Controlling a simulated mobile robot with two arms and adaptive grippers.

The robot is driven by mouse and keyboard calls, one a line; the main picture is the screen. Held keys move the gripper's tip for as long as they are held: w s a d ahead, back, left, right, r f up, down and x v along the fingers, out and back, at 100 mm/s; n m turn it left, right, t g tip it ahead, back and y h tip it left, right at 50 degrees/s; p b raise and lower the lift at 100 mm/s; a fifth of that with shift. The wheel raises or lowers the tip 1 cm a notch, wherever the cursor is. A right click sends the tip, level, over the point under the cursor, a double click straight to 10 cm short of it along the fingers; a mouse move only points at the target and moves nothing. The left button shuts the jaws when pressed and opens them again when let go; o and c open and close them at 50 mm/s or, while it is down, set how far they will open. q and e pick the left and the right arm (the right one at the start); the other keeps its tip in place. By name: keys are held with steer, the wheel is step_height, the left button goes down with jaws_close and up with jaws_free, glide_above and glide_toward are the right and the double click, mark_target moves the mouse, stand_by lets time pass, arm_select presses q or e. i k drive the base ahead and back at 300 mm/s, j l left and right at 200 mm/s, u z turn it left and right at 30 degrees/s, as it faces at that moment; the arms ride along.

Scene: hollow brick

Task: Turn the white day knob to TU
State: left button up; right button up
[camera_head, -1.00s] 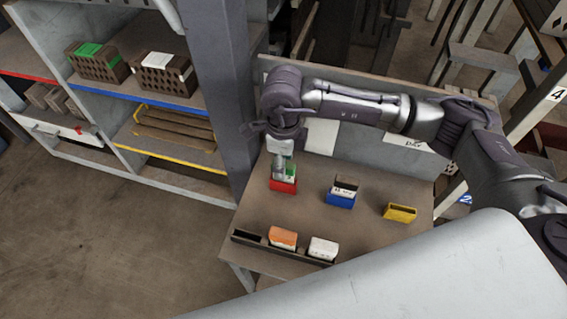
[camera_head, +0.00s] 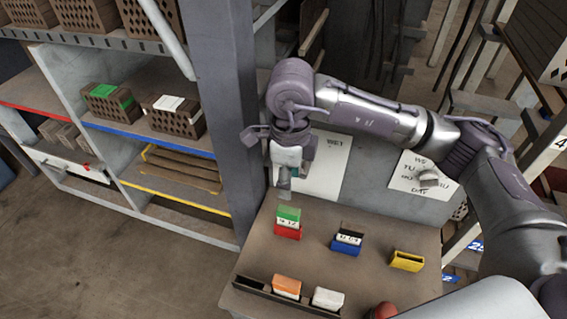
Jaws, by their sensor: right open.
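The white day knob (camera_head: 428,179) sits on a white paper dial (camera_head: 408,172) on the upright grey panel behind the table. The dial carries small letters and DAY at its bottom; the direction the knob points is too small to tell. My right gripper (camera_head: 284,188) is open and empty, pointing down just above a green-topped block (camera_head: 288,215) in a red holder (camera_head: 287,232). It is well to the left of the knob, and my right arm spans in front of the panel's upper part. My left gripper is not in view.
A blue holder with a dark-topped block (camera_head: 347,243) and an empty yellow holder (camera_head: 407,261) stand on the table (camera_head: 320,215). A front rack holds an orange block (camera_head: 287,287) and a white block (camera_head: 328,299). Shelves with bricks (camera_head: 174,116) stand left, beyond a grey post (camera_head: 222,100).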

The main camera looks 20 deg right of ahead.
mark_target(429, 180)
steer(key=k, duration=1.5)
